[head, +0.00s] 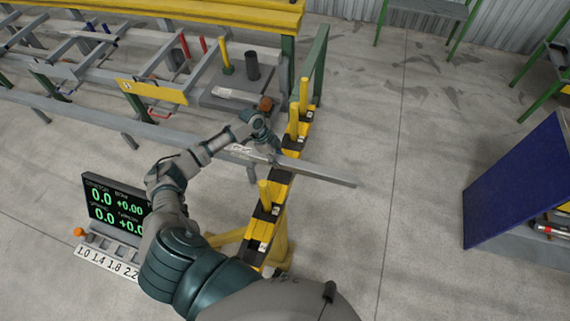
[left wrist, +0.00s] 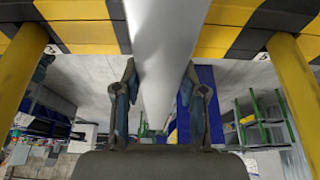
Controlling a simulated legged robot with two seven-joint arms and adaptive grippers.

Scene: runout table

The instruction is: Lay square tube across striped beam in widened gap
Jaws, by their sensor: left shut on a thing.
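The square tube (head: 322,174) is a long grey bar lying crosswise over the yellow-and-black striped beam (head: 279,188) in the head view. My left gripper (head: 271,150) is shut on the tube, beside the beam. In the left wrist view, the tube (left wrist: 163,30) runs between the fingers of the left gripper (left wrist: 160,72) and passes in front of the striped beam (left wrist: 85,28). A yellow post stands on each side of it, with room between. I cannot tell whether the tube touches the beam. My right gripper is not in view.
Yellow posts stand on the beam, one nearer (head: 264,194) and one farther (head: 294,120). A display with green digits (head: 116,208) is at lower left. The runout table (head: 75,105) fills the upper left. A blue panel (head: 520,185) stands right; floor between is clear.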

